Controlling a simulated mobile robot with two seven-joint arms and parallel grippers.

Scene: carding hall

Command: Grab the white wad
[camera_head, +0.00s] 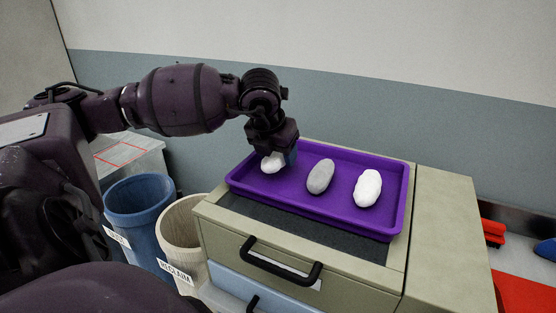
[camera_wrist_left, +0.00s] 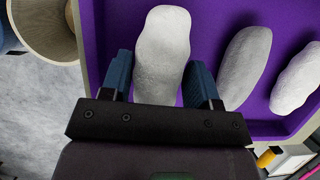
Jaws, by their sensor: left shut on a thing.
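A purple tray (camera_head: 240,182) holds three oval wads on top of a cabinet. The leftmost wad (camera_head: 272,163) is whitish and partly hidden by my left gripper (camera_head: 280,158), which points down over the tray's left part and is shut on it. In the left wrist view this wad (camera_wrist_left: 161,45) sits between the two blue fingers (camera_wrist_left: 160,88). A grey wad (camera_head: 320,176) lies in the tray's middle. Another white wad (camera_head: 367,188) lies further right; it also shows at the right edge of the left wrist view (camera_wrist_left: 297,80). My right gripper is not in view.
The beige cabinet (camera_head: 350,285) has black drawer handles. A blue bin (camera_head: 137,205) and a cream bin (camera_head: 181,228) labelled RECLAIM stand left of it. Red and blue items lie at the far right. A wall (camera_head: 350,110) stands behind the tray.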

